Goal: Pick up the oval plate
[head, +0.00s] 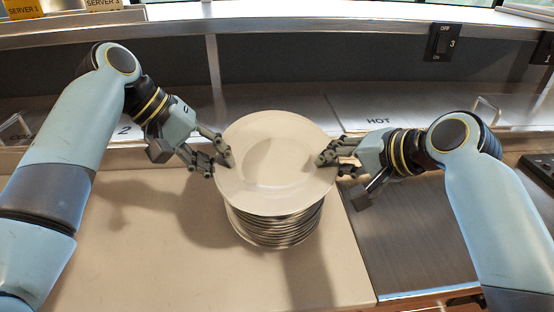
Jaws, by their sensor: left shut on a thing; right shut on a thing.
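A white oval plate (270,185) is at the centre of the head view, over a stack of similar plates (275,232). My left gripper (222,160) is shut on its left rim. My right gripper (328,160) is shut on its right rim. The top plate looks wider than the stack and overhangs it. I cannot tell whether it is clear of the plate under it.
The stack stands on a beige counter (130,240) with free room to the left. A metal surface (420,235) lies to the right. A ledge marked "HOT" (378,121) and a black switch (443,42) are behind.

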